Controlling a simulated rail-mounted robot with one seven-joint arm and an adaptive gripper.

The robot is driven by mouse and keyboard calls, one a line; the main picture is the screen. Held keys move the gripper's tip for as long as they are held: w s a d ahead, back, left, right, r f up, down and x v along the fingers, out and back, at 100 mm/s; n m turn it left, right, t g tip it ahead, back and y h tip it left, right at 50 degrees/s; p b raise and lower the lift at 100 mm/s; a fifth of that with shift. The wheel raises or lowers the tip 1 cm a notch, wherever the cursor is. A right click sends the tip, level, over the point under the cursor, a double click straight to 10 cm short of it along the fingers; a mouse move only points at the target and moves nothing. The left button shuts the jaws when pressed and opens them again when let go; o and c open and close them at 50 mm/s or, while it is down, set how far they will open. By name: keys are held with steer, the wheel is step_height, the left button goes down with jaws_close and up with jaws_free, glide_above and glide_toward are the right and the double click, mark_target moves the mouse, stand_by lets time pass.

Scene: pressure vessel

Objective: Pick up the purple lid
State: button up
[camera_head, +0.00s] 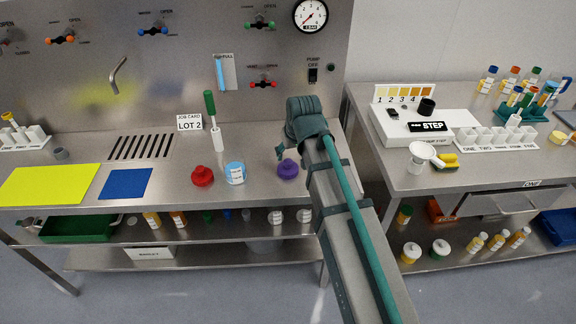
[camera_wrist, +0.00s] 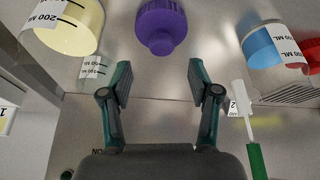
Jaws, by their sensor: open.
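The purple lid (camera_head: 288,168) lies on the steel bench, right of the blue-and-white container. In the wrist view the purple lid (camera_wrist: 160,25) is at the top centre, with its narrower knob toward my gripper. My gripper (camera_wrist: 160,80) is open and empty, its two fingers spread apart below the lid in that view, and the lid is not between them. In the head view my gripper (camera_head: 281,153) shows only partly, just above and left of the lid; my arm hides most of it.
A blue-and-white container (camera_head: 235,173) and a red lid (camera_head: 202,176) stand left of the purple lid. A beaker of pale yellow liquid (camera_wrist: 75,25) is on its other side in the wrist view. A green-handled brush (camera_head: 213,120) stands behind. Bench between mats and red lid is clear.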

mark_target(288, 161)
steer(key=shift+s+p+x, duration=0.1)
steer(key=shift+p+x, duration=0.4)
steer(key=shift+x, duration=0.95)
steer(key=shift+s+p+x, duration=0.15)
steer(key=shift+p+x, duration=0.35)
steer(key=shift+x, duration=1)
steer(key=shift+c, duration=0.3)
steer(key=c, duration=0.9)
